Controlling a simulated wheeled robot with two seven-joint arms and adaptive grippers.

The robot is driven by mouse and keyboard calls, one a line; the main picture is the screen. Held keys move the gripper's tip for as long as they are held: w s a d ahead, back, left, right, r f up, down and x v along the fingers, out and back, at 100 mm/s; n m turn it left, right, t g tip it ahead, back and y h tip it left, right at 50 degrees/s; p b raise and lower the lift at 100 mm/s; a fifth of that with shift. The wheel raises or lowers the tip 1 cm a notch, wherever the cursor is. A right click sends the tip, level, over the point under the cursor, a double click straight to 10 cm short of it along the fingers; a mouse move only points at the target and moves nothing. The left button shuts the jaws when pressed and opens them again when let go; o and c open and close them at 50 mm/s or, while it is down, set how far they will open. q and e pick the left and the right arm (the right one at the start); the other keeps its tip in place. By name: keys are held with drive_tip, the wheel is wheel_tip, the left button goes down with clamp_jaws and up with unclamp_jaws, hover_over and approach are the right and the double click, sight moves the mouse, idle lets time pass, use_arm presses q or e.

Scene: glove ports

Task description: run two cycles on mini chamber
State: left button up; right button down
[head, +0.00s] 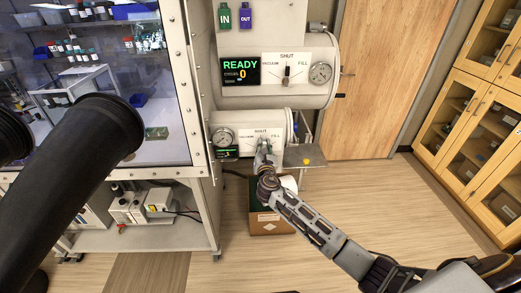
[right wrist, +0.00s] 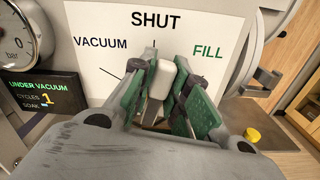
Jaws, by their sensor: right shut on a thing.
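The mini chamber (head: 255,120) is the lower, smaller white cylinder beside the glove box in the head view. Its valve plate reads VACUUM, SHUT and FILL (right wrist: 175,22). My right gripper (head: 264,150) is at this plate. In the right wrist view its green-padded fingers are closed on the pale valve handle (right wrist: 160,77), whose end points up, roughly toward SHUT. The mini chamber's display (right wrist: 40,90) reads UNDER VACUUM, with CYCLES and SOAK lines and a yellow 1. Its gauge (head: 223,137) is left of the plate; the needle is unclear. My left gripper is not in view.
The large chamber (head: 290,95) above has its own valve and a display (head: 240,71) reading READY, CYCLES 0. A shelf (head: 298,155) with a yellow item (head: 307,161) juts out at right. A cardboard box (head: 268,222) stands below. Black glove sleeves (head: 70,160) fill the left.

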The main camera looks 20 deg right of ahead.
drive_tip(key=shift+s+d+f+m+b, duration=0.15)
drive_tip(key=shift+d+f+m+b, duration=0.3)
drive_tip(key=shift+m+b, duration=0.9)
drive_tip(key=shift+s+d+f+m+b, duration=0.15)
drive_tip(key=shift+d+f+m+b, duration=0.3)
drive_tip(key=shift+m, duration=1.45)
drive_tip(key=shift+s+d+f+m+b, duration=0.15)
drive_tip(key=shift+d+f+m+b, duration=0.25)
drive_tip(key=shift+m+b, duration=1)
drive_tip(key=shift+r+m, duration=0.1)
drive_tip(key=shift+m, duration=0.15)
drive_tip(key=c, duration=1.4)
unclamp_jaws()
drive_tip(key=shift+d+p, duration=0.1)
drive_tip(key=shift+p, duration=0.2)
drive_tip(key=shift+o, duration=0.2)
drive_tip(key=shift+r, duration=0.1)
drive_tip(key=v, duration=1.2)
